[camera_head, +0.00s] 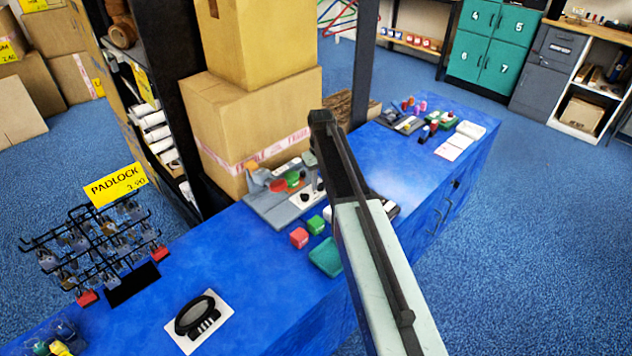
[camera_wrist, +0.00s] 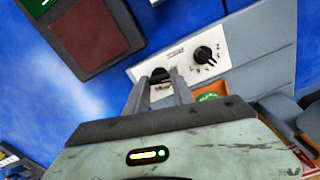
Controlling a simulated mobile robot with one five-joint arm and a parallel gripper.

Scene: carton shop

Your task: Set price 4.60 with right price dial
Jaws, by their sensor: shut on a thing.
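The grey price device (camera_head: 268,208) stands on the blue counter, with a pale panel bearing two black dials. One dial (camera_wrist: 208,54) stands free at the right of the wrist view, with small marks around it. My gripper (camera_wrist: 162,82) is shut on the other dial (camera_wrist: 159,74), at the left of the wrist view. The wrist view is turned around, so this is the right dial as the head view shows the panel. In the head view my gripper (camera_head: 317,178) comes down over the panel's right part. The dial settings are too small to read.
Red and green blocks (camera_head: 299,238) and a teal tray (camera_head: 326,258) lie in front of the device. Cartons (camera_head: 250,110) stand close behind. A padlock rack (camera_head: 95,245) is at the left. A dark pad (camera_wrist: 92,35) lies beside the panel.

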